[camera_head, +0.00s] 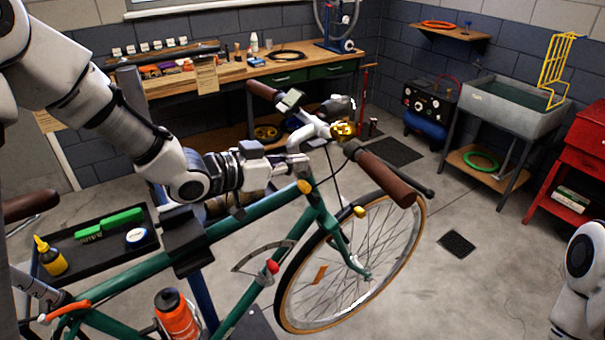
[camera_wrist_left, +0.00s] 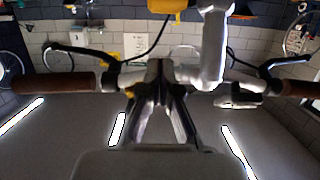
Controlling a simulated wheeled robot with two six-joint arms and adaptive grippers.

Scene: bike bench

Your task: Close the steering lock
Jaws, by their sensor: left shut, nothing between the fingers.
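The green bicycle (camera_head: 250,210) is held in a stand, with its handlebar and stem (camera_head: 315,130) at the front. No part is marked as the steering lock. A yellow piece (camera_head: 305,186) sits near the head tube, and a red knob (camera_head: 272,267) sits by a grey curved plate (camera_head: 250,262) on the down tube; I cannot tell whether either is the lock. My left gripper (camera_head: 290,164) is shut and empty, close behind the stem. Its fingers (camera_wrist_left: 160,82) show in the left wrist view near the handlebar (camera_wrist_left: 215,45). My right gripper is out of view.
The brown grips (camera_head: 386,178) and brake lever reach out over the front wheel (camera_head: 350,265). A black tray (camera_head: 105,240) with a yellow bottle (camera_head: 50,256) is at left. An orange bottle (camera_head: 176,316) is on the frame. The floor at right is mostly clear.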

